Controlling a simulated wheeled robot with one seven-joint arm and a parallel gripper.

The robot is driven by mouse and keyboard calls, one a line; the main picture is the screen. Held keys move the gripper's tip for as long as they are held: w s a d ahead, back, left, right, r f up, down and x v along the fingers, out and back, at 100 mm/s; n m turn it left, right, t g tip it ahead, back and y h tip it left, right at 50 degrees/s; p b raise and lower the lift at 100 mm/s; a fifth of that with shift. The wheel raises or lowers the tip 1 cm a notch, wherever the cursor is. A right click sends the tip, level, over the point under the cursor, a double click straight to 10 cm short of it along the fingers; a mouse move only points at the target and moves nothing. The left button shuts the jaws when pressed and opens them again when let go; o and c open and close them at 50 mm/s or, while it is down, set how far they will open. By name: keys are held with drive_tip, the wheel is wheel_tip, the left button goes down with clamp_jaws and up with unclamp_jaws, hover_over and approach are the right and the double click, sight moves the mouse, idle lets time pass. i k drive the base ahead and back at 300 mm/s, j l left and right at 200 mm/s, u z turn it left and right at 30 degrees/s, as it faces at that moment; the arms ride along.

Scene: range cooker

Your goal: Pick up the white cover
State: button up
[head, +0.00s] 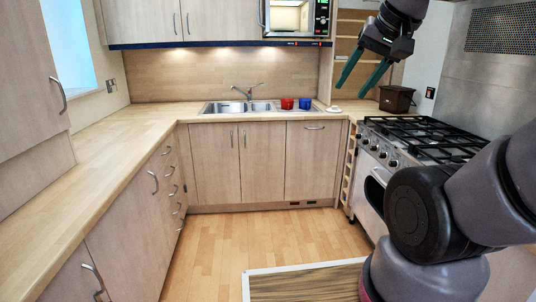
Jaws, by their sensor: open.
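A small white cover (333,109) lies on the wooden worktop at the back right, between the sink area and the range cooker. It looks low and flat with a small raised middle. My gripper (358,92) is in the upper right of the head view, its two green fingers spread apart and pointing down. Nothing shows between the fingers. In the picture the gripper is above and to the right of the cover, and apart from it.
A red cup (287,103) and a blue cup (305,103) stand by the sink (238,107), left of the cover. A dark brown box (396,98) stands to its right. The range cooker (430,138) has black grates. The floor (240,245) is clear in the middle.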

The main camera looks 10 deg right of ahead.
sight(334, 109)
drive_tip(key=i+z, duration=0.25)
drive_tip(key=i, duration=1.8)
drive_tip(key=i+l+u, duration=0.1)
drive_tip(key=i+l, duration=0.15)
drive_tip(key=i, duration=0.2)
drive_tip(key=i+l, duration=0.25)
drive_tip(key=i, duration=0.15)
drive_tip(key=i+l+u, duration=0.15)
drive_tip(key=i, duration=0.3)
drive_tip(key=i+l+z, duration=0.1)
drive_tip(key=l, duration=0.25)
drive_tip(key=i, duration=0.1)
